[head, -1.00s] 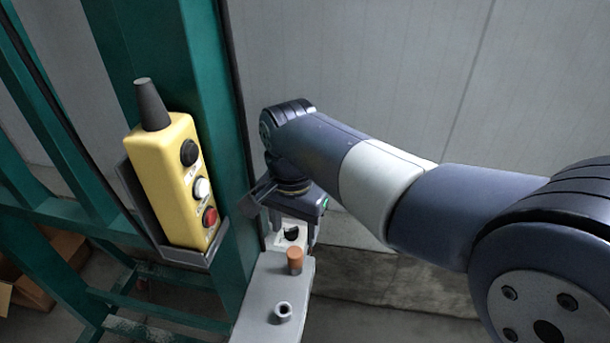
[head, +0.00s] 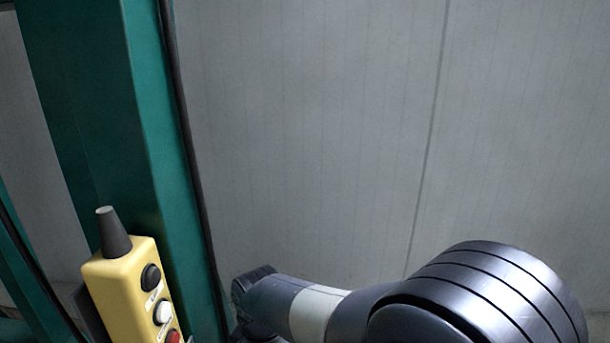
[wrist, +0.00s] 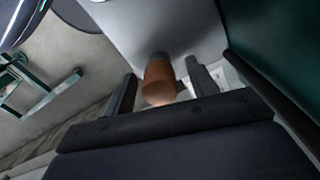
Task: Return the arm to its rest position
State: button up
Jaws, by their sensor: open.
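My arm (head: 318,310) crosses the bottom of the head view, reaching left towards a green post. Its gripper end is below the picture there. In the wrist view my gripper (wrist: 160,68) is open, its two dark grey fingers spread apart. A brown-orange cylinder (wrist: 159,84) shows between the fingers in the picture, with clear room on each side. I cannot tell whether it is between them in depth. It stands by a pale grey surface (wrist: 165,28).
A yellow control box (head: 125,288) with black, white and red buttons hangs on the green post (head: 115,120) at the left. A dark cable runs down the post. A plain grey wall (head: 320,130) fills the rest. A green frame (wrist: 40,95) shows at the left of the wrist view.

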jog(key=shift+f+b, duration=0.35)
jog(key=shift+f, duration=0.05)
notch_tip(320, 180, up, 10)
jog(key=shift+r, duration=0.1)
jog(key=shift+f, duration=0.3)
notch_tip(320, 180, down, 10)
jog(key=shift+f, duration=0.1)
notch_tip(320, 180, up, 4)
jog(key=shift+f+p, duration=0.1)
jog(key=shift+p, duration=1.15)
jog(key=shift+r+p, duration=1.55)
jog(key=shift+r, duration=1.4)
jog(key=shift+d, duration=0.1)
